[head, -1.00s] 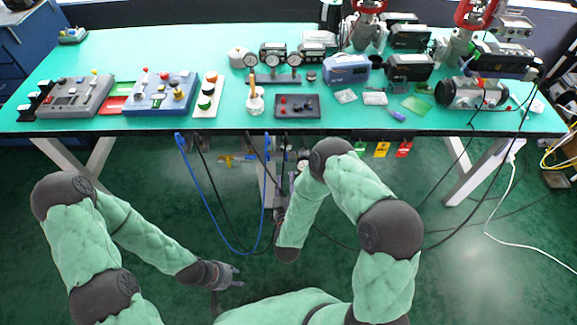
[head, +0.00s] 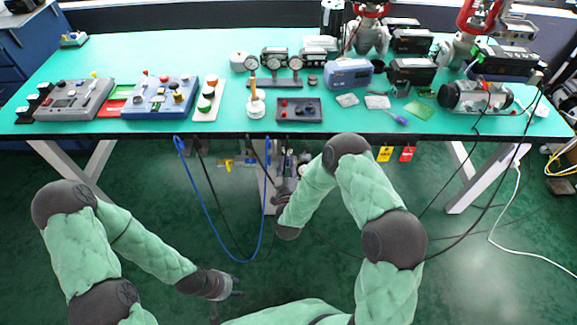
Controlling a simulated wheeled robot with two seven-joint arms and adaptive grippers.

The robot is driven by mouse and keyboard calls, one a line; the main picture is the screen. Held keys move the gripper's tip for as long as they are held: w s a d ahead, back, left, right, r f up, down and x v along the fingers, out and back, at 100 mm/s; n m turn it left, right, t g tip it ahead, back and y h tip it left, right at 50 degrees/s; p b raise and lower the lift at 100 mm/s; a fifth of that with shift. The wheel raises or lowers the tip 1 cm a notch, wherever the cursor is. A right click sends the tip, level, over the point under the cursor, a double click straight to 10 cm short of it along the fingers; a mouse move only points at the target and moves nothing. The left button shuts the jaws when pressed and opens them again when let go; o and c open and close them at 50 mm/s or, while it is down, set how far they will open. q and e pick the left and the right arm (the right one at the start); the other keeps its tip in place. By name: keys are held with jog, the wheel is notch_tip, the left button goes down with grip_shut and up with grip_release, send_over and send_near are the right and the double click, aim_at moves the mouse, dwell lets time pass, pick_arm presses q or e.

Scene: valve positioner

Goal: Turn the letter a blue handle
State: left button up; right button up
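I cannot make out a blue handle marked with a letter A. Below the table's front edge are pipework and fittings with small yellow handles (head: 226,165), too small to read. A blue hose (head: 195,204) hangs in a loop beside them. My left gripper (head: 236,292) is low at the bottom centre, over the floor and well away from the table; its fingers are small and blurred. My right gripper (head: 285,185) seems to point toward the pipework under the table edge; its fingers are too dark to tell open from shut, or whether they touch anything.
The green-topped table (head: 150,52) carries a grey control box (head: 75,100), a blue control box (head: 160,97), a gauge stand (head: 274,80) and a dark button box (head: 300,110). Yellow (head: 384,154) and red (head: 407,154) tags hang from the front edge. Black cables hang at the right.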

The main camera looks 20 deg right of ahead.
grip_shut()
jog(key=shift+n, duration=0.4)
jog(key=n, duration=1.2)
jog(key=shift+a+r, duration=0.1)
jog(key=shift+a, duration=0.15)
jog(key=n+p, duration=0.1)
jog(key=n, duration=0.4)
jog(key=shift+w+a, duration=0.1)
jog(key=shift+a, duration=0.05)
